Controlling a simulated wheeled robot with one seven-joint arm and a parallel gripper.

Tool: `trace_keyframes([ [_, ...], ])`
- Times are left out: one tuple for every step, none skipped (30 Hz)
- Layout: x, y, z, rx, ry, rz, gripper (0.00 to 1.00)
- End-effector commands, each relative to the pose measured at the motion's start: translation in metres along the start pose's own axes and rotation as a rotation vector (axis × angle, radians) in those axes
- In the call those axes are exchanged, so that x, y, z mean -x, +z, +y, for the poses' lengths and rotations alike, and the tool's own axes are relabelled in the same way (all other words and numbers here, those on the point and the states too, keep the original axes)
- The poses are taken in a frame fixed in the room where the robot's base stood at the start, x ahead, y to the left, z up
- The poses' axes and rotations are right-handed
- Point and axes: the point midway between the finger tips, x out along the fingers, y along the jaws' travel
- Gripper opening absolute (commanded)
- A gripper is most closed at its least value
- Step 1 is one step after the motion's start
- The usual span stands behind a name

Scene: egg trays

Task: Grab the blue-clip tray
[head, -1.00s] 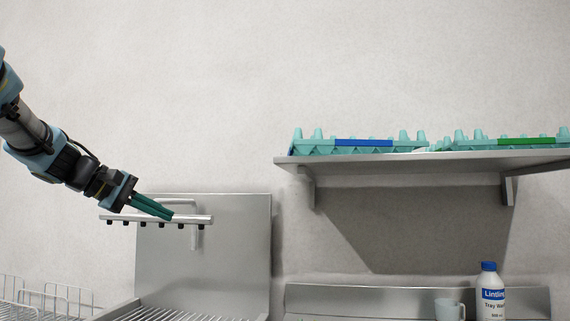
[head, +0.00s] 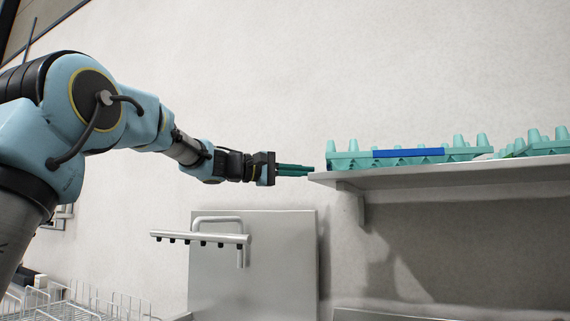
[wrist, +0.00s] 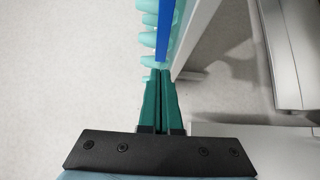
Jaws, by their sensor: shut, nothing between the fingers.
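The blue-clip tray (head: 350,160) is a turquoise egg tray with a blue clip (head: 408,153) along its front edge. It lies on the wall shelf at its left end. In the wrist view the tray (wrist: 146,42) and its blue clip (wrist: 164,30) show ahead of the fingertips. My gripper (head: 312,171) is shut and empty, its green fingers pointing right at the shelf's left end, just left of the tray. In the wrist view my gripper (wrist: 160,72) points at the tray's near end. I cannot tell whether the fingertips touch it.
The grey shelf (head: 450,176) has a bracket under it. Another turquoise tray (head: 540,145) lies farther right on the shelf. Below my gripper are a metal panel (head: 270,270) and a rail with pegs (head: 200,237). A wire rack (head: 80,305) stands at lower left.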

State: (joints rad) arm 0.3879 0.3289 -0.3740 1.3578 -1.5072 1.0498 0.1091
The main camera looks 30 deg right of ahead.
Motion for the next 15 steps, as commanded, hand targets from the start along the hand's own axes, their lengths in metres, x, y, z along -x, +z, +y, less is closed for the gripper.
trace_keyframes([
  [-0.007, 0.005, 0.004, 0.0, 0.0, -0.002, 0.0],
  [-0.006, 0.011, 0.003, 0.0, -0.002, -0.001, 0.0],
  [-0.007, 0.017, 0.002, 0.0, -0.002, 0.0, 0.0],
  [-0.008, 0.021, 0.002, 0.0, -0.002, 0.0, 0.0],
  [-0.009, 0.024, 0.002, 0.001, -0.002, 0.0, 0.0],
  [-0.01, 0.028, 0.001, -0.001, -0.002, 0.0, 0.0],
  [-0.011, 0.031, 0.001, 0.0, -0.002, -0.001, 0.0],
  [-0.011, 0.033, 0.001, 0.0, -0.002, 0.0, 0.0],
  [-0.012, 0.035, 0.001, 0.001, -0.001, 0.0, 0.0],
  [-0.012, 0.036, 0.0, 0.001, -0.001, 0.0, 0.0],
  [-0.012, 0.037, 0.0, 0.001, -0.001, 0.0, 0.0],
  [-0.013, 0.038, 0.0, 0.001, -0.001, 0.0, 0.0],
  [-0.013, 0.039, -0.001, 0.001, -0.001, 0.0, 0.0],
  [-0.013, 0.039, -0.001, 0.0, -0.001, 0.001, 0.0],
  [-0.013, 0.039, -0.001, 0.0, -0.001, 0.001, 0.0],
])
